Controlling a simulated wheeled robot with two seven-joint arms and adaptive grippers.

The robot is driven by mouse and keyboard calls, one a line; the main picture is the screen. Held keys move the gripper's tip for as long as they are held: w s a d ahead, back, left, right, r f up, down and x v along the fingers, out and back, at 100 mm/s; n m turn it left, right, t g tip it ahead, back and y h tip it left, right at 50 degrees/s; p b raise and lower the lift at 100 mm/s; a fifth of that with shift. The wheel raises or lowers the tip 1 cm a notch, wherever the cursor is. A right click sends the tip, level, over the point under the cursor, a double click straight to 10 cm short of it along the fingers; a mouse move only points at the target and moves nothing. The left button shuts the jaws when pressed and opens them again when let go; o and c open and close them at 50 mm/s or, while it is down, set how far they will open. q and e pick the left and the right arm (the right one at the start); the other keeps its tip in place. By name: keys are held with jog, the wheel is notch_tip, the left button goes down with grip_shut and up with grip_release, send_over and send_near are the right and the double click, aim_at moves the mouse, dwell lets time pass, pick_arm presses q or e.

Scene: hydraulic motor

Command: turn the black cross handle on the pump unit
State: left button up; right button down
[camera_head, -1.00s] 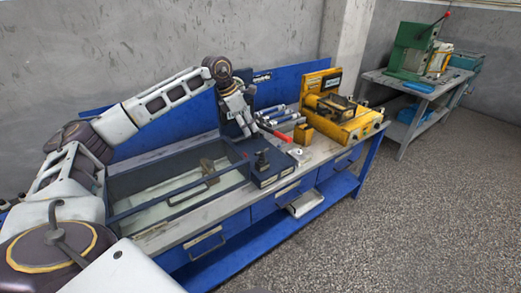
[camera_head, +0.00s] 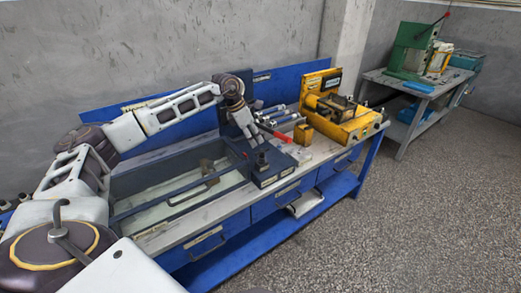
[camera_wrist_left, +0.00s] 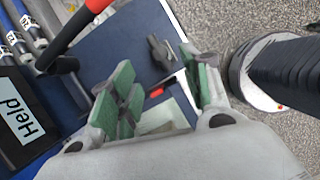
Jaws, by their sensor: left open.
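The pump unit (camera_head: 268,175) is a dark blue block at the right end of the tray on the bench. The black cross handle (camera_head: 262,158) stands on top of it. In the left wrist view the dark handle (camera_wrist_left: 160,52) shows just beyond the fingertips, near the upper middle. My left gripper (camera_head: 254,139) is above and slightly behind the handle, apart from it. In the left wrist view its green-padded fingers (camera_wrist_left: 155,90) are spread with nothing held between them. My right gripper is in neither view.
A red lever handle (camera_head: 282,137) sticks out close to my left gripper; it also shows in the left wrist view (camera_wrist_left: 75,28). Blue-silver cylinders (camera_head: 278,116) and a yellow machine (camera_head: 340,115) stand to the right. The glass-bottomed tray (camera_head: 165,210) lies left.

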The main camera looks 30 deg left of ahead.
aim_at(261, 150)
pick_arm(q)
jog(key=shift+p+x, duration=0.3)
jog(key=shift+x, duration=3.75)
